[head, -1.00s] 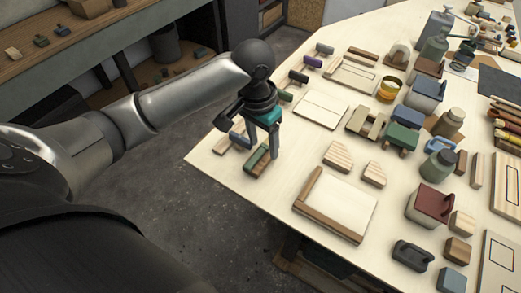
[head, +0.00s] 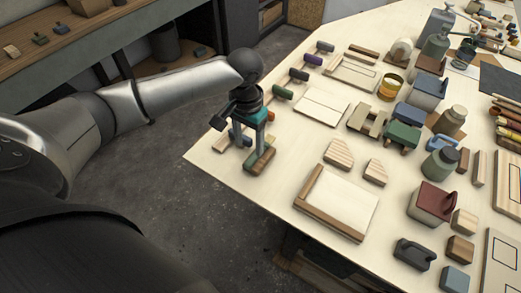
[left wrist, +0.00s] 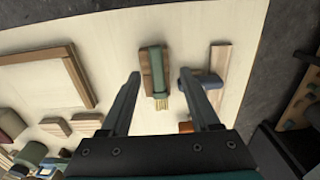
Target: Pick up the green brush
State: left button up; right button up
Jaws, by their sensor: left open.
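The green brush (head: 262,160) lies near the left edge of the plywood table, with wood alongside it. In the left wrist view the green brush (left wrist: 156,66) shows a green body and pale bristles pointing toward the gripper. My left gripper (head: 249,145) points down at the brush and partly hides it in the head view. In the left wrist view the left gripper (left wrist: 160,76) is open, with the brush in the gap between its fingers; I cannot tell how far above it they are. My right gripper is not in view.
A blue brush (left wrist: 203,80) with a wood piece (left wrist: 218,62) lies close beside the green one. A framed board (head: 337,203) lies to the right. Further brushes, such as a dark green one (head: 282,93), lie farther back. Dark floor lies beyond the table's left edge.

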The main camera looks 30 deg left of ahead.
aim_at(252, 158)
pick_arm(q)
jog(key=f, duration=0.5)
jog(key=shift+w+d+f+b, duration=0.15)
jog(key=shift+d+b, duration=0.1)
jog(key=shift+b, duration=0.15)
grip_shut()
